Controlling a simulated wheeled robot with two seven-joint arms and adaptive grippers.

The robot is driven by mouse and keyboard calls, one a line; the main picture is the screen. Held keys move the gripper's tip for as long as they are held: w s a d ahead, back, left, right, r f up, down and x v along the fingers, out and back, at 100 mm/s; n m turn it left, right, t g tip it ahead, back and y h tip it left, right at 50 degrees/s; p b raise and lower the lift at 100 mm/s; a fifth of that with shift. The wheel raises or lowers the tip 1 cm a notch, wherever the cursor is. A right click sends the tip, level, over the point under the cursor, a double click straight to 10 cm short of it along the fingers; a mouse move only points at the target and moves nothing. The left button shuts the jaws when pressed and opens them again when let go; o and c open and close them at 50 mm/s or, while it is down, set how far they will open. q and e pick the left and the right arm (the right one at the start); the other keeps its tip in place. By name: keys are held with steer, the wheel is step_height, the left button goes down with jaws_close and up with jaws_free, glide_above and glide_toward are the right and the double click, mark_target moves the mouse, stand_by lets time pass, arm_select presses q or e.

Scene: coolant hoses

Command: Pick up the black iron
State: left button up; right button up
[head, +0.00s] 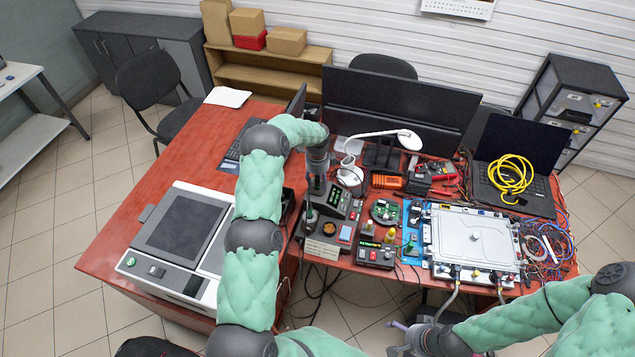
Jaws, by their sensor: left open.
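My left gripper (316,184) points down over the front of the red desk, just left of the soldering station (337,200). It is open. A thin dark upright shape, which looks like the black iron (310,216), stands just below and left of the fingers, at its stand (325,229). The gripper partly hides it, and I cannot tell whether they touch. My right gripper (398,339) is low at the bottom of the view, in front of the desk and away from the iron. Its jaw state is unclear.
A large grey metal case (474,241) with hoses stands on the right of the red desk (205,150). A circuit board (385,211), an orange meter (387,181) and a red-and-black box (375,255) crowd the middle. A grey machine (180,235) stands left.

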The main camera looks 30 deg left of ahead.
arm_select(q)
steer(key=shift+f, duration=0.4)
jaws_close()
step_height(320, 180, up, 10)
stand_by(0.6)
steer(key=shift+d+b, duration=0.1)
steer(key=shift+b, duration=0.2)
